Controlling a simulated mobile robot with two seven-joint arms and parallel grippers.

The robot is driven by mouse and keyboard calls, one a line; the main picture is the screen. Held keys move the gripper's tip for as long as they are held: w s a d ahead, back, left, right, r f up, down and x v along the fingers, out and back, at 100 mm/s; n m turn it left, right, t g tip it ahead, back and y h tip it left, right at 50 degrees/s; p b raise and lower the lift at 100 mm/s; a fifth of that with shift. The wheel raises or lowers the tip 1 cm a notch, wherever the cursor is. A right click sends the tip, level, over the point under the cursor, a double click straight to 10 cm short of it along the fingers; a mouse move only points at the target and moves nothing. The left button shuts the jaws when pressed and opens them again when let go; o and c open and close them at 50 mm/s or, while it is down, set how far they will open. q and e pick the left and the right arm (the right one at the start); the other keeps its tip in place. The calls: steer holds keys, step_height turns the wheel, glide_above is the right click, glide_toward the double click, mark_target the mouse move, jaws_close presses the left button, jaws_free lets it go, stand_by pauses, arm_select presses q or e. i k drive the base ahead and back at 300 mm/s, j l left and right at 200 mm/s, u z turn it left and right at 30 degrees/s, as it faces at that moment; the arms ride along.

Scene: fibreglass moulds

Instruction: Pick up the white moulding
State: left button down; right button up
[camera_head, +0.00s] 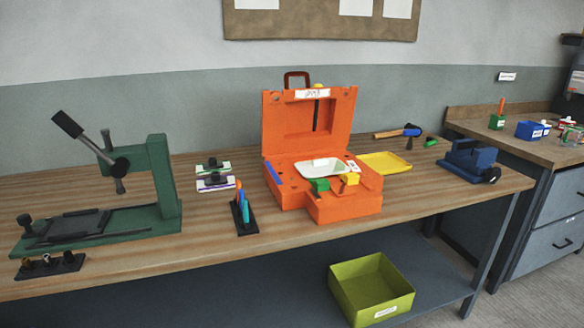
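The white moulding (322,169) looks like a shallow white tray with a rounded rim. It sits in the open orange mould (345,207) on the workbench, in the middle of the head view. The orange lid (283,123) stands upright behind it. A green block (319,185) and a yellow block (349,179) are at the front of the mould, close to the moulding's front edge. Neither of my grippers shows in this view.
A green press (160,180) stands on the left of the bench (200,255). A tool holder (244,215) is left of the mould. A yellow tray (385,162) and blue vise (468,160) are to its right. A green bin (371,290) sits on the lower shelf.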

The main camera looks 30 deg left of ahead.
mark_target(315, 169)
steer(key=u, duration=0.85)
steer(key=i+l, duration=0.1)
steer(key=l, duration=0.1)
